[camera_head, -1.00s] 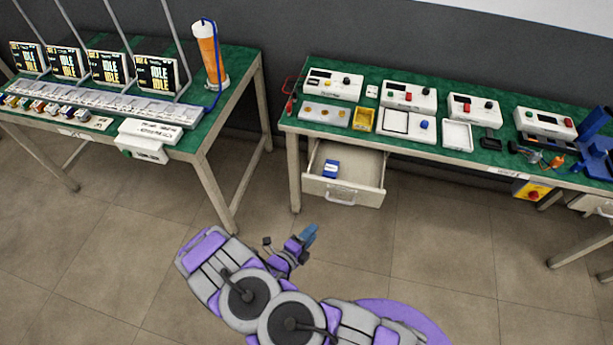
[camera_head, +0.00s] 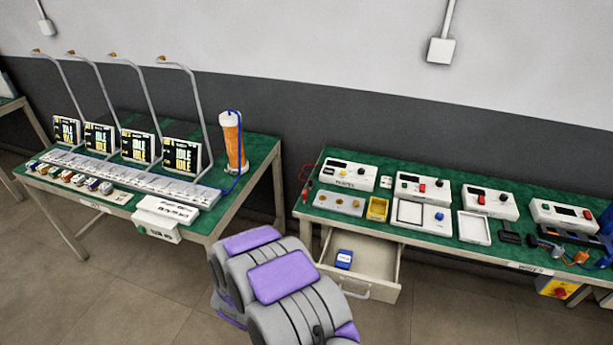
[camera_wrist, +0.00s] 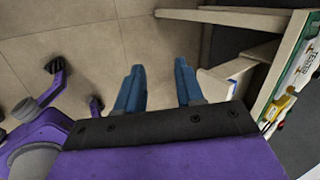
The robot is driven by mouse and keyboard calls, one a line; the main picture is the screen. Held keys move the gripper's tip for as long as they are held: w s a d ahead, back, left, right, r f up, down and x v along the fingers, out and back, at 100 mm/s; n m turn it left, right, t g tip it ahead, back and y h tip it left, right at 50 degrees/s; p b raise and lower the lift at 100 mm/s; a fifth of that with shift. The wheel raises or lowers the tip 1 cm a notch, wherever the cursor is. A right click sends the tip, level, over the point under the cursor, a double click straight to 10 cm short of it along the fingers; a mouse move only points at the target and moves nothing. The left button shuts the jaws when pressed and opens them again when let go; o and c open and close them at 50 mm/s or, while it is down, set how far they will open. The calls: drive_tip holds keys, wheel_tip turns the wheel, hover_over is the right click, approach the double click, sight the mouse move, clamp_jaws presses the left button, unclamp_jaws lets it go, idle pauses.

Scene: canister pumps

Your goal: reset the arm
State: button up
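My arm (camera_head: 280,285), grey and purple, rises at the bottom middle of the head view, in front of the gap between the two tables. My gripper is hidden in that view. In the wrist view my gripper (camera_wrist: 159,78) shows two blue fingers set apart, with nothing between them. Tiled floor (camera_wrist: 85,50) lies beyond and to the left of the fingers. Pale furniture parts and a table edge (camera_wrist: 285,70) stand to the right of them.
The right green table (camera_head: 450,240) holds several white instrument boxes. Its open drawer (camera_head: 375,275) juts out with a blue item (camera_head: 344,259) inside. The left table (camera_head: 262,150) carries several screens, a white pump row and an orange canister (camera_head: 233,140). Floor is clear at lower left.

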wheel_tip(320, 180, up, 14)
drive_tip(key=a+n+g+y, duration=0.2)
drive_tip(key=n+y, duration=0.2)
drive_tip(key=n, duration=0.2)
drive_tip(key=s+d+r+n+g+y, duration=0.2)
drive_tip(key=s+d+r+n, duration=0.35)
drive_tip(key=r, duration=0.45)
drive_tip(key=s+d+r+n+g+h, duration=0.2)
drive_tip(key=s+d+r+n, duration=0.2)
drive_tip(key=s+d, duration=0.8)
drive_tip(key=s+d+r+n+g+h, duration=0.2)
drive_tip(key=s+d+r, duration=0.5)
drive_tip(key=s+d, duration=0.4)
drive_tip(key=s+n+h, duration=0.1)
drive_tip(key=s+n, duration=0.1)
drive_tip(key=s, duration=0.1)
drive_tip(key=shift+s+d+r, duration=0.15)
drive_tip(key=shift+d+r, duration=0.1)
drive_tip(key=shift+d, duration=0.1)
